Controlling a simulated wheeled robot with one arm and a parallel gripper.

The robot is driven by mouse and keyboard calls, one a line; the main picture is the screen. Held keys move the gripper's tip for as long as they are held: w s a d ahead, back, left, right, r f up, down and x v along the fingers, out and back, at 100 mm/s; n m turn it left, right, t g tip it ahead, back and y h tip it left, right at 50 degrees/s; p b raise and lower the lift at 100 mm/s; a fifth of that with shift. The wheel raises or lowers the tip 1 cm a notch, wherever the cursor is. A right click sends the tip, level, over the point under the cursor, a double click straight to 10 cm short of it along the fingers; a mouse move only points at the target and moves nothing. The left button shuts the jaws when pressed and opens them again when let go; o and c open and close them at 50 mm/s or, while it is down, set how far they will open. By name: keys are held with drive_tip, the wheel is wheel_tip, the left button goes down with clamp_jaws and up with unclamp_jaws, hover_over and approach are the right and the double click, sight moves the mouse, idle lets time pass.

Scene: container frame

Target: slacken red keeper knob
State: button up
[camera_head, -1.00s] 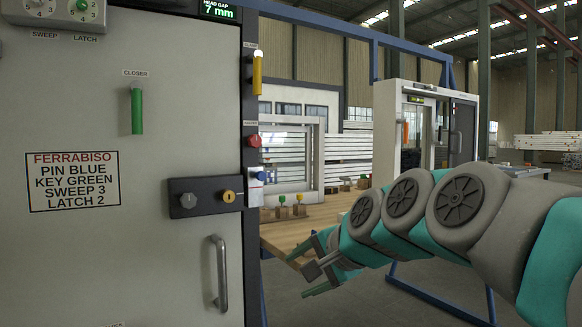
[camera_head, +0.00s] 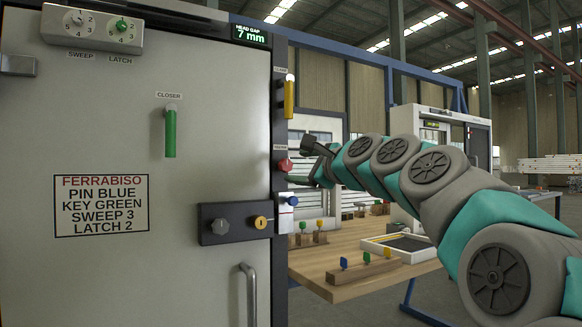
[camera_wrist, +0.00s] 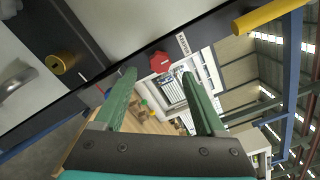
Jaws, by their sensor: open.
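In the wrist view the knob shows clear of both fingers.
A grey lock plate (camera_head: 237,222) with a brass cylinder (camera_head: 260,222) is below left. A wooden bench (camera_head: 380,272) stands right of the frame, with coloured keys in blocks and a tray (camera_head: 398,247). A green closer handle (camera_head: 170,133) hangs on the door.

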sight(288, 166)
drive_tip(key=shift+x, duration=2.2)
drive_tip(key=shift+s, duration=0.1)
clamp_jaws()
